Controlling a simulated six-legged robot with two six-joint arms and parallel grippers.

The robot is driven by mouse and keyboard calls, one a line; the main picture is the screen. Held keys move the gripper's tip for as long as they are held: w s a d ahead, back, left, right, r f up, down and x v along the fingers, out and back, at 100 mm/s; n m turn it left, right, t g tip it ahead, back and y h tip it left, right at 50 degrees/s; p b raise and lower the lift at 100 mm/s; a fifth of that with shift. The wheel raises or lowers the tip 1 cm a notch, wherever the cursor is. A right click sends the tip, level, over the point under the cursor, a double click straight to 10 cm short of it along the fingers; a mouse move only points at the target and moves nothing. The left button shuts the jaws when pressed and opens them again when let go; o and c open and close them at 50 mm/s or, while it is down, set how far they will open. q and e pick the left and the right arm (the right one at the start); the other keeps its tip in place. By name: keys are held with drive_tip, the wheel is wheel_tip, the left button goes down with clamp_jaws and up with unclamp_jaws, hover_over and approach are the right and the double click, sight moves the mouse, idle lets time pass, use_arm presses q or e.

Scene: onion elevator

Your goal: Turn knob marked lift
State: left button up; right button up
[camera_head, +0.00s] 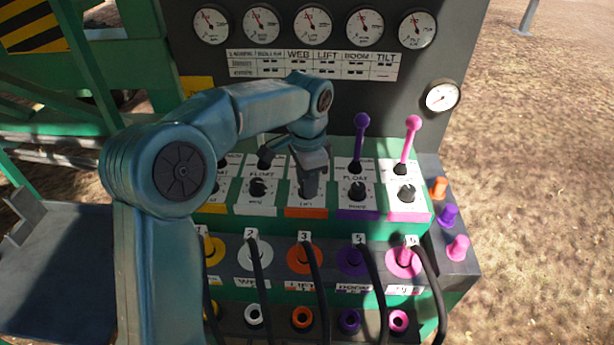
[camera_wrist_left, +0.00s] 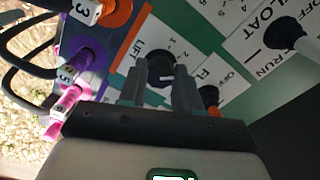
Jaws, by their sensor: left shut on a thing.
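My left arm comes in from the left in the head view, and its gripper (camera_head: 309,192) points down at the orange-edged lift panel (camera_head: 305,212). In the left wrist view the two grey fingers (camera_wrist_left: 162,88) stand on either side of a black knob (camera_wrist_left: 160,68) on the white plate marked LIFT (camera_wrist_left: 147,50). The gripper is shut on this lift knob. In the head view the gripper hides the knob. The knob's exact angle is hard to read. My right gripper is not in view.
Neighbouring knobs stand close by: a black one (camera_head: 258,187) on the left and one on the purple-edged panel (camera_head: 357,191) on the right. Purple (camera_head: 360,135) and pink (camera_head: 409,140) levers stand upright behind. Black cables (camera_head: 313,280) run from numbered sockets in front.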

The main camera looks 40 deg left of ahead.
use_arm(q)
drive_tip(key=shift+n+p, duration=0.5)
drive_tip(key=shift+n, duration=1.4)
drive_tip(key=o, duration=1.1)
drive_tip(key=shift+c, duration=0.2)
wheel_tip(320, 180, up, 16)
drive_tip(key=p, duration=0.3)
drive_tip(key=shift+r, duration=0.15)
